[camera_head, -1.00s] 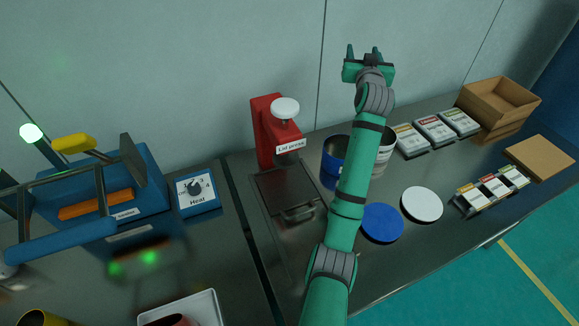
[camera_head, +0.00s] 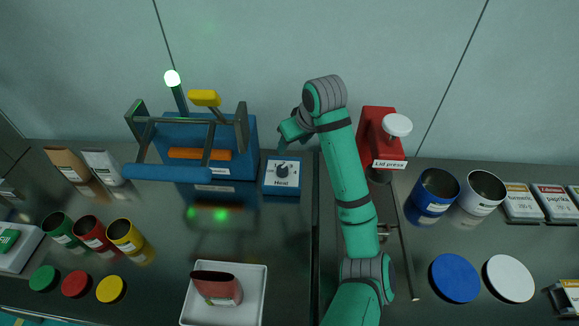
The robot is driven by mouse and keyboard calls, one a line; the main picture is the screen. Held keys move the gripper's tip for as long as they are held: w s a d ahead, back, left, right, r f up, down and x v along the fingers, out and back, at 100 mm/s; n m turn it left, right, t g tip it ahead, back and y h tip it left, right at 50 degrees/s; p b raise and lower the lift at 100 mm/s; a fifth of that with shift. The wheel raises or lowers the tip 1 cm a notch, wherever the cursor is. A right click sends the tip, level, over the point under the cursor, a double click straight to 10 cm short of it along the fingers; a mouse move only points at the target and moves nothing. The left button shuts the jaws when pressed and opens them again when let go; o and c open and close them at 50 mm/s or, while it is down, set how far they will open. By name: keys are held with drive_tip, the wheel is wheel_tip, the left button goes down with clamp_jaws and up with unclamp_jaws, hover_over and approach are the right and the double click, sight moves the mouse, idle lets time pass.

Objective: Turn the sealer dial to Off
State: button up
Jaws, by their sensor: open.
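The sealer (camera_head: 245,140) is a blue machine with an orange bar, a dark frame and a yellow-topped lever. Its dial (camera_head: 282,169) is a dark knob on a white-faced blue box labelled "Heat", just right of the sealer body. The dial's pointer and its setting marks are too small to read. My gripper (camera_head: 291,132) is above and slightly behind the dial, close to the wall, and looks apart from it. It is open and holds nothing I can see; its fingers are small and partly hidden by the wrist.
The red lid press (camera_head: 376,130) stands right of my arm. A white tray (camera_head: 262,300) with a red pouch is in front. Open cans stand left and right. The counter before the dial is clear.

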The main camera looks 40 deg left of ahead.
sight(283, 168)
drive_tip(key=shift+h, duration=0.4)
drive_tip(key=f, duration=0.3)
drive_tip(key=s+a+f, duration=0.1)
drive_tip(key=f, duration=0.2)
drive_tip(key=a+f, duration=0.1)
drive_tip(key=f, duration=0.3)
drive_tip(key=shift+s+a, duration=0.15)
drive_tip(key=shift+s, duration=0.1)
drive_tip(key=shift+x, duration=0.9)
drive_tip(key=shift+r+n, duration=0.1)
drive_tip(key=shift+n, duration=0.2)
drive_tip(key=c, duration=1)
